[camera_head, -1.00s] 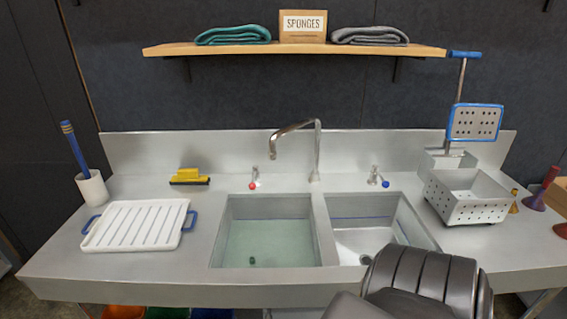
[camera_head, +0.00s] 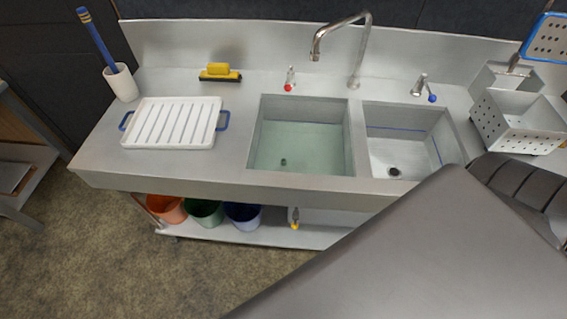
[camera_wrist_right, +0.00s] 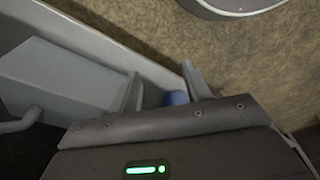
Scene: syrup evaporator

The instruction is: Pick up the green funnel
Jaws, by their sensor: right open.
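I cannot make out a green funnel in either view. My right gripper (camera_wrist_right: 163,82) shows in the right wrist view with its two fingers apart and nothing seen held between them. Past the fingers lies a small, dim blue thing (camera_wrist_right: 176,98), partly hidden by the gripper body. In the head view my right arm fills the lower right and hides part of the counter and shelf; its gripper is not visible there. My left gripper is in neither view.
The steel counter (camera_head: 95,155) holds a white drainer tray (camera_head: 170,138), a brush block (camera_head: 220,73), a cup (camera_head: 121,82), two sinks and a perforated basket (camera_head: 515,122). Orange (camera_head: 167,208), green (camera_head: 204,212) and blue (camera_head: 243,215) buckets stand on the low shelf (camera_head: 265,234). Floor in front is clear.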

